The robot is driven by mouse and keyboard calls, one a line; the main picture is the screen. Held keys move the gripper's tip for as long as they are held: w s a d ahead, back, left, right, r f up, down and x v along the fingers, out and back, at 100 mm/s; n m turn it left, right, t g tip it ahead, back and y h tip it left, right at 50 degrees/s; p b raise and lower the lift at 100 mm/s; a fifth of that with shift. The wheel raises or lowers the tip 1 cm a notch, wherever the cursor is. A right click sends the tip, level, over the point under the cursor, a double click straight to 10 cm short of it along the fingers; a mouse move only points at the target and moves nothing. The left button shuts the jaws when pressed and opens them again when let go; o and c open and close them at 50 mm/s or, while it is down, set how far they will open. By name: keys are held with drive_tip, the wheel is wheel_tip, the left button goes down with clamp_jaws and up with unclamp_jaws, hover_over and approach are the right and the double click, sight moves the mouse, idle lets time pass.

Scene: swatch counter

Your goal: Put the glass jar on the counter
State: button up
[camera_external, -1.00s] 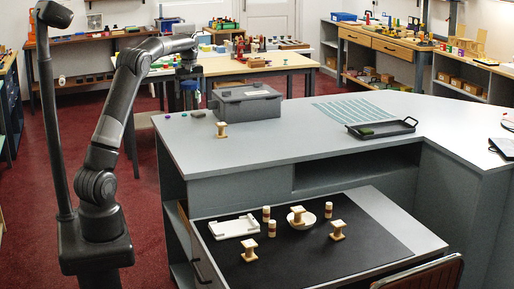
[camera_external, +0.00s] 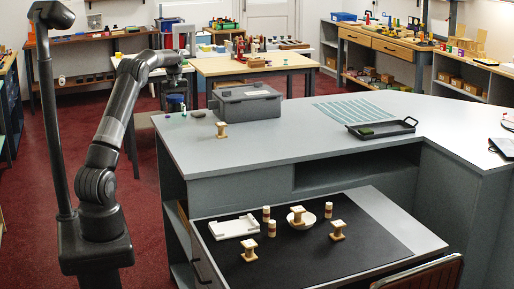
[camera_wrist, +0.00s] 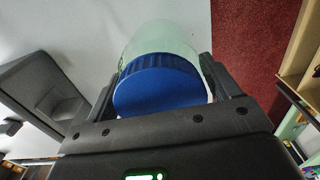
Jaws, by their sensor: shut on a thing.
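The glass jar (camera_wrist: 160,40) has a clear, pale green body and a ribbed blue lid (camera_wrist: 158,88). In the wrist view my gripper (camera_wrist: 164,62) is shut on it, with one finger on each side. In the external view my gripper (camera_external: 175,92) is at the back left corner of the grey counter (camera_external: 300,135), and the jar (camera_external: 175,103) shows small and dark beneath it. The wrist view shows the pale counter top (camera_wrist: 85,35) beyond the jar. I cannot tell whether the jar's base touches the counter.
A grey lidded box (camera_external: 245,102) stands on the counter right of my gripper. A wooden spool-like piece (camera_external: 221,130) and small coloured bits (camera_external: 197,114) lie near the left edge. A black tray (camera_external: 382,128) is at the right. The counter's middle is clear.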

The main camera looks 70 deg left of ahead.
sight(176, 110)
drive_tip(key=shift+f, duration=1.35)
drive_tip(key=shift+f, duration=0.1)
drive_tip(key=o, duration=1.1)
drive_tip(key=shift+f, duration=0.1)
drive_tip(key=shift+o, duration=0.2)
wheel_tip(176, 110, up, 12)
drive_tip(key=shift+r, duration=0.2)
